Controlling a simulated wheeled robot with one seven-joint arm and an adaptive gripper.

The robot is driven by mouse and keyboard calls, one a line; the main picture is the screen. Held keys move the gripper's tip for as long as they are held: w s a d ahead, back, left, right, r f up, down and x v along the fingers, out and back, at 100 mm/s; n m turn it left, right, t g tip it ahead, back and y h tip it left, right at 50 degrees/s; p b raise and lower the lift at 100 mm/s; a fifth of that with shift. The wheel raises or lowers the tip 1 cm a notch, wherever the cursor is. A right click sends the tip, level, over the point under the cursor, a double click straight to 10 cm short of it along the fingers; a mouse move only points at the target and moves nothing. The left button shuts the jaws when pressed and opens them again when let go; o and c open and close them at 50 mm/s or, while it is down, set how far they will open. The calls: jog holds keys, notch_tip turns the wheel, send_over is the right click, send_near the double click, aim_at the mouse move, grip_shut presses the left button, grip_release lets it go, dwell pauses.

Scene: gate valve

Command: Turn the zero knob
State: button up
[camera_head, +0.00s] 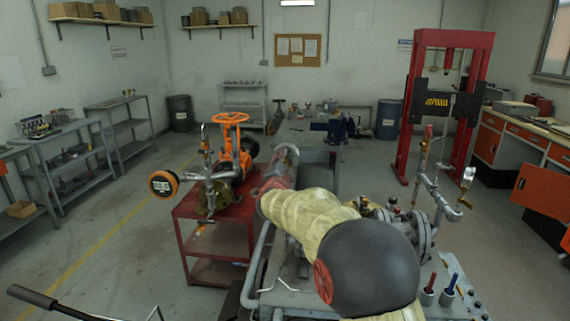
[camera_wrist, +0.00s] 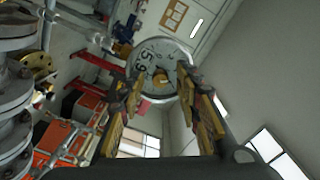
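In the wrist view, a round gauge (camera_wrist: 160,66) with a pale dial and dark digits faces my camera, tilted in the picture. My gripper (camera_wrist: 160,86) is open. Its two yellow-and-dark fingers stand apart on the left and right of the knob, overlapping the gauge's edges in the picture. I cannot tell how far the fingertips are from the knob, and no contact shows. In the head view my arm fills the lower middle, and my gripper cannot be made out.
Grey flanged pipework (camera_wrist: 14,105) stands close on the left in the wrist view. A red press frame (camera_head: 475,110) stands behind.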

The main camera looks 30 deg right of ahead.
jog(key=v, duration=1.2)
dwell(0.3)
